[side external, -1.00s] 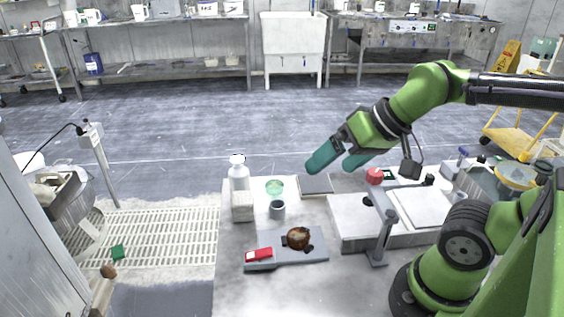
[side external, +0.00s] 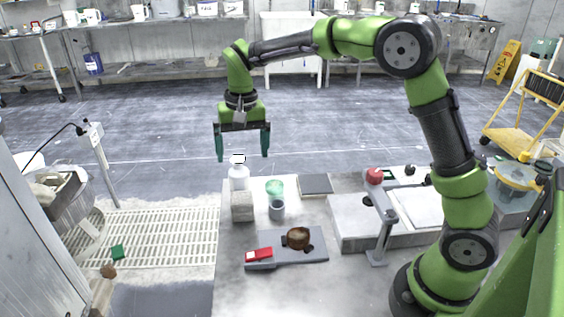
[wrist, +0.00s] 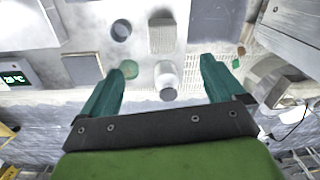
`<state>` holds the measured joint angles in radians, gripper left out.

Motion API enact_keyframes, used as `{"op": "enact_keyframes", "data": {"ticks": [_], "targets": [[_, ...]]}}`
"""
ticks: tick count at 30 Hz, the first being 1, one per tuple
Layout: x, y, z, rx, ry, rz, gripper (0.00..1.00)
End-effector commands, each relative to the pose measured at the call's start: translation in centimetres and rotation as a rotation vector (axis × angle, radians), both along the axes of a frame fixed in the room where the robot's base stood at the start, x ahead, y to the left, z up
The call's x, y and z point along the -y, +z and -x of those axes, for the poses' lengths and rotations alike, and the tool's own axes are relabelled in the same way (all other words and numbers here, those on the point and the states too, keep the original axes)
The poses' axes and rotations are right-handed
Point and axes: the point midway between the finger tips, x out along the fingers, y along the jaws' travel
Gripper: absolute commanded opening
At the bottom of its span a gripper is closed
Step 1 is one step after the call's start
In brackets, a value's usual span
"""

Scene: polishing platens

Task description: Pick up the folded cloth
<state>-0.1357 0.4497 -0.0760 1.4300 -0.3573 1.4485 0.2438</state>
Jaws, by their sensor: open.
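A pale grey block with ribbed sides (side external: 242,207) stands on the table's left side and may be the folded cloth. It also shows in the wrist view (wrist: 162,36). A flat dark grey square (side external: 316,184) lies further right at the back edge; I cannot tell for sure which of the two is the cloth. My gripper (side external: 243,158) points down, open and empty, above the back left of the table. In the wrist view a white bottle (wrist: 166,76) shows between the fingers, with the ribbed block beyond it.
The bottle (side external: 238,174) stands just behind the ribbed block. A green translucent dish (side external: 275,187) and a grey cup (side external: 277,210) stand to its right. A grey tray (side external: 290,259) holds a red item and a brown round thing. Polishing equipment (side external: 352,222) fills the right.

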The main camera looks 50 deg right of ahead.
Motion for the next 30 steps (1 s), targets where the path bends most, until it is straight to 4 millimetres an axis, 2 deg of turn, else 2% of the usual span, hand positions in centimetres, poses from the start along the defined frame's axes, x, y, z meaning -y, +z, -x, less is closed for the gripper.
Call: {"op": "enact_keyframes", "data": {"ticks": [1, 3, 6, 8, 11, 21, 24, 30], "targets": [[0.0, -0.3, -1.1, -0.016, -0.032, 0.013, 0.96], [0.0, 0.0, -2.0, -0.026, -0.079, 0.024, 0.96], [0.1, 1.6, -2.5, -0.02, -0.138, 0.027, 0.96], [0.1, 1.4, -2.2, -0.037, -0.162, 0.026, 0.96], [0.1, 0.2, -1.9, -0.047, -0.176, 0.024, 0.96], [0.1, -7.1, -1.9, -0.047, -0.174, 0.023, 0.96], [0.1, -8.7, -1.9, -0.046, -0.174, 0.023, 0.96], [0.0, -10.1, -1.9, -0.043, -0.175, 0.022, 0.96]]}}
